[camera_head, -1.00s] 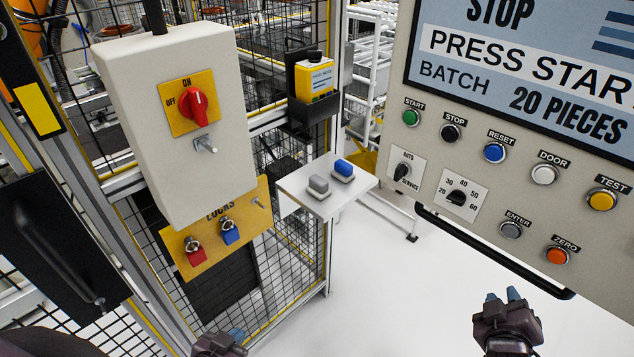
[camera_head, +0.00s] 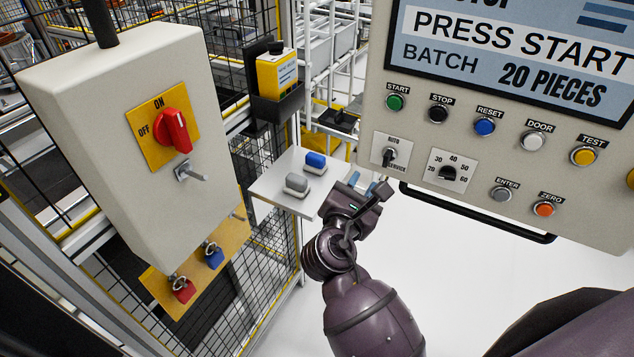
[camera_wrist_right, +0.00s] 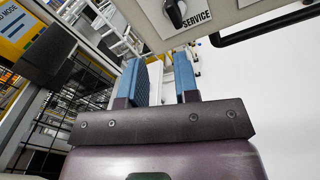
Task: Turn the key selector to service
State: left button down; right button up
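The key selector (camera_head: 389,156) is a black knob on a white plate marked AUTO and SERVICE, at the lower left of the control panel. Its pointer position is too small to tell for sure. In the right wrist view the knob (camera_wrist_right: 175,12) shows at the top, beside the word SERVICE. My right gripper (camera_head: 364,184) is just below and left of the selector, apart from it. Its two blue fingers (camera_wrist_right: 162,80) stand apart with nothing between them. My left gripper is out of view.
The panel's black handle bar (camera_head: 478,215) runs below the selector. A timer dial (camera_head: 447,173) is to its right, with several push buttons around. A white shelf (camera_head: 268,185) with a grey and a blue block is at left. A grey switch box (camera_head: 110,130) stands further left.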

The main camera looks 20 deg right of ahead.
aim_at(385, 162)
jog(key=shift+w+d+r+n+g+h, duration=0.15)
jog(key=shift+w+d+n, duration=0.2)
jog(key=shift+d+n, duration=0.3)
jog(key=shift+w+d+f+n+g+h, duration=0.1)
jog(key=shift+w+d+n+h, duration=0.2)
jog(key=shift+d, duration=0.6)
jog(key=shift+w+d+r+n+g+h, duration=0.15)
jog(key=shift+w+d+n, duration=0.2)
jog(key=shift+d+n, duration=0.35)
jog(key=shift+w+d+f+b, duration=0.15)
jog(key=shift+w+d+b, duration=0.2)
jog(key=shift+d, duration=0.1)
jog(key=shift+b+x, duration=0.5)
jog(key=shift+x, duration=0.3)
jog(key=shift+w+d, duration=0.1)
pick_arm(q)
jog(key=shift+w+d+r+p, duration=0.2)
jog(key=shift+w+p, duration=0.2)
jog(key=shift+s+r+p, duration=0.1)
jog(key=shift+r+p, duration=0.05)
jog(key=shift+p, duration=0.15)
pick_arm(e)
jog(key=shift+w+d, duration=0.1)
jog(key=shift+d, duration=0.05)
